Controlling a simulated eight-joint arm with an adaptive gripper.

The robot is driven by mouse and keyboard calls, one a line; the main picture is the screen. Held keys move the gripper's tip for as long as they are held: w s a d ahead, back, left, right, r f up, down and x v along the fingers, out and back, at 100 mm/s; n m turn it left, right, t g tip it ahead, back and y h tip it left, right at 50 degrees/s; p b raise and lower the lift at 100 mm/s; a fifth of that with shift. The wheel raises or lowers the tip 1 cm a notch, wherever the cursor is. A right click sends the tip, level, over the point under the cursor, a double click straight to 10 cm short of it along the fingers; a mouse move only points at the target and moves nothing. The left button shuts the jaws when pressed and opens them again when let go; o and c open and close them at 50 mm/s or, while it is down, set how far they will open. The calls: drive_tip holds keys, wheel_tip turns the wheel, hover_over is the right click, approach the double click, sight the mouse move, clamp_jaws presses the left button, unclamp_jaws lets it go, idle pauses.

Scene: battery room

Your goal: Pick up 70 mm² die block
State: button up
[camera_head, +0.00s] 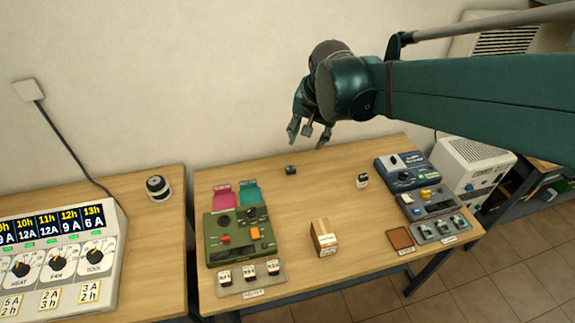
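No label reading 70 mm² is legible, so I cannot tell which die block is the named one. Several small white-faced blocks (249,271) stand in a grey tray (262,291) at the front left of the middle table. Several small dark blocks (440,228) sit in another grey tray (462,240) at the right. A small dark block (291,170) lies alone at the back of the table. A small white-and-dark block (362,181) stands right of centre. My gripper (310,137) hangs above the back edge, fingers apart and empty, touching nothing.
A green device (238,237) with pink (222,197) and teal (249,193) pieces behind it stands left. A cardboard box (323,238) is at the centre front. A blue device (402,172) and brown pad (400,238) are right. The table's middle is mostly clear.

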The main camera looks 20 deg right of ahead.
drive_tip(key=w+f+m+g+b, duration=0.1)
drive_tip(key=w+f+m, duration=0.2)
drive_tip(key=w+f, duration=0.35)
drive_tip(key=m+g+b, duration=0.3)
drive_tip(key=m, duration=0.5)
hover_over(291, 168)
wheel_tip(291, 168, down, 24)
drive_tip(key=shift+r, duration=0.1)
drive_tip(key=shift+f, duration=1.35)
drive_tip(key=shift+a+f+b, duration=0.1)
drive_tip(key=shift+f+b, duration=0.2)
drive_tip(key=shift+f, duration=2.3)
